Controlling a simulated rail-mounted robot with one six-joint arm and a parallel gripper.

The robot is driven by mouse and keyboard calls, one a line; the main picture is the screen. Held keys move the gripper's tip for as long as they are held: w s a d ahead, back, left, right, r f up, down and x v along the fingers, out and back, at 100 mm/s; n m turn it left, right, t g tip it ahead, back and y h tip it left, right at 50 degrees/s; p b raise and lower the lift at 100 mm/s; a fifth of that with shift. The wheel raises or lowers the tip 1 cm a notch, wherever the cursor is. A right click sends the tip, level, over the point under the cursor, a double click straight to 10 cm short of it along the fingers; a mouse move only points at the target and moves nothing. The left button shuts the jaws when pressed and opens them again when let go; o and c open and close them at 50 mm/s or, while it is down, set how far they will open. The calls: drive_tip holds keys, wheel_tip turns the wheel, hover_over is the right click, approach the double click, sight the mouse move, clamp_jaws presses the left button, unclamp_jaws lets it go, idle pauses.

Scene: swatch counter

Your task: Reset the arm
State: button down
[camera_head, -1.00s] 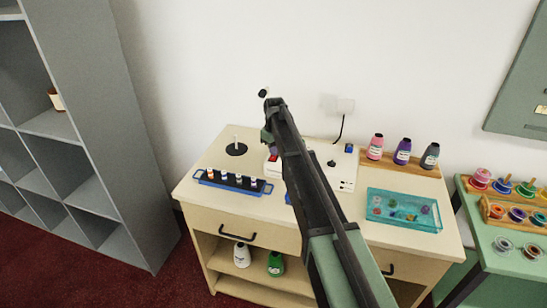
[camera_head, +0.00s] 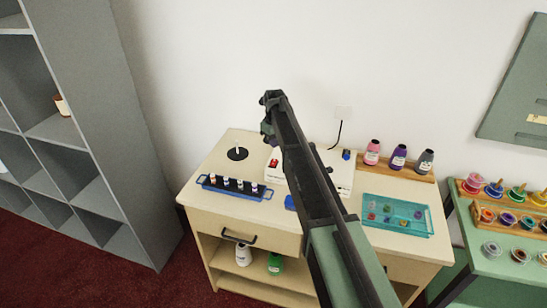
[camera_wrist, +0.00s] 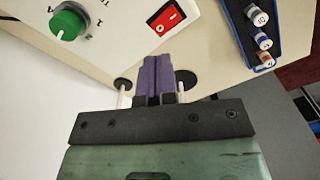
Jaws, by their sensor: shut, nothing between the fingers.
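My gripper (camera_wrist: 158,78) shows in the wrist view with its two purple fingers together and nothing between them. It is over the counter, near the front of the white device (camera_wrist: 110,25). In the head view my arm rises across the middle and hides part of the white device (camera_head: 343,178); the fingers cannot be made out there. A black round base with a white peg (camera_head: 237,153) stands on the cream counter (camera_head: 205,170), left of the arm.
A blue rack of vials (camera_head: 233,187) lies at the counter's front left. A teal tray (camera_head: 398,232) and several bottles (camera_head: 398,157) are at the right. A grey shelf (camera_head: 130,150) stands left and a green table (camera_head: 500,265) with paint pots right. The wall is close behind.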

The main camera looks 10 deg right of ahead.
idle(0.3)
drive_tip(key=s+m, duration=0.6)
drive_tip(key=s, duration=3.2)
drive_tip(key=shift+s+m, duration=0.3)
